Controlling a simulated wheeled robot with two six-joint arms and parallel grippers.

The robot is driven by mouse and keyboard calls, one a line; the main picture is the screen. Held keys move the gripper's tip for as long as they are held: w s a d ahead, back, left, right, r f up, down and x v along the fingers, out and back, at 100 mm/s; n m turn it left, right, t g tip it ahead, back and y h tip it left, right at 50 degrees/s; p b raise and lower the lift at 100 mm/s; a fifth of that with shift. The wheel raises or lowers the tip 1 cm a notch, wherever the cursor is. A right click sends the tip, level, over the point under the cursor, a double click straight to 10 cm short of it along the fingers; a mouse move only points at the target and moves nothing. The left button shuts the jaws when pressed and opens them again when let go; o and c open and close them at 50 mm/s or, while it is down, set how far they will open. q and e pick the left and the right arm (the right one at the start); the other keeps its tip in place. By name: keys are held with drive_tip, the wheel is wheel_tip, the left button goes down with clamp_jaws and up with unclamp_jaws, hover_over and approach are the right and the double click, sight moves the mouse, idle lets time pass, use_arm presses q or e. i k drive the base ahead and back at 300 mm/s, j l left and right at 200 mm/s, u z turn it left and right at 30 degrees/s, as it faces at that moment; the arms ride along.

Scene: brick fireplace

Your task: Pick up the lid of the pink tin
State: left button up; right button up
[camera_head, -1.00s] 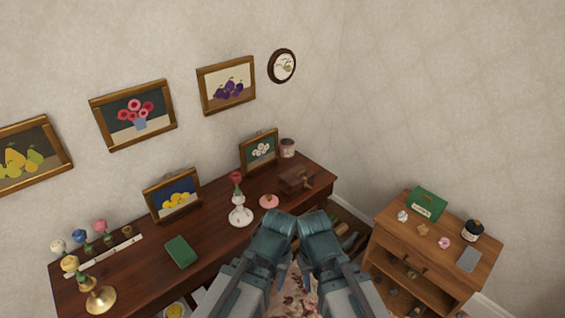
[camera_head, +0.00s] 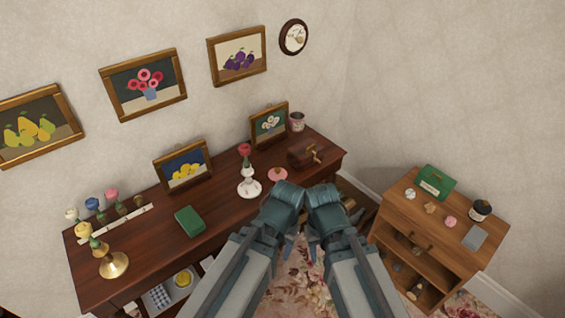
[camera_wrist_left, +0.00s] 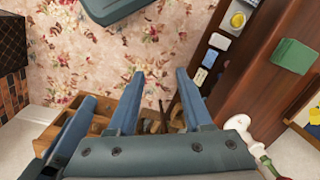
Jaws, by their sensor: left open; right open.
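A pink round lid (camera_head: 278,174) with a small knob lies on the dark wooden desk (camera_head: 218,220), right of the white candlestick. The pink tin (camera_head: 297,121) stands upright at the desk's back right corner, apart from the lid. My left gripper (camera_head: 289,246) and right gripper (camera_head: 314,248) are side by side in front of the desk, over the floral carpet, pointing down. Both are empty, and their fingers are small and partly hidden by my arms in the head view. In the left wrist view my left gripper (camera_wrist_left: 160,75) is open with nothing between its fingers.
A white candlestick with a red rose (camera_head: 248,184) stands left of the lid, and a brown chest (camera_head: 304,152) right of it. A green book (camera_head: 189,221) lies at the desk's front. A small wooden cabinet (camera_head: 400,215) stands at right. Floral carpet (camera_head: 290,285) lies between.

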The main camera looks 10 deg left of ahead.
sight(275, 174)
drive_tip(key=i+j+z, duration=0.1)
drive_tip(key=i, duration=0.35)
drive_tip(key=i+j+z, duration=0.15)
drive_tip(key=i, duration=0.35)
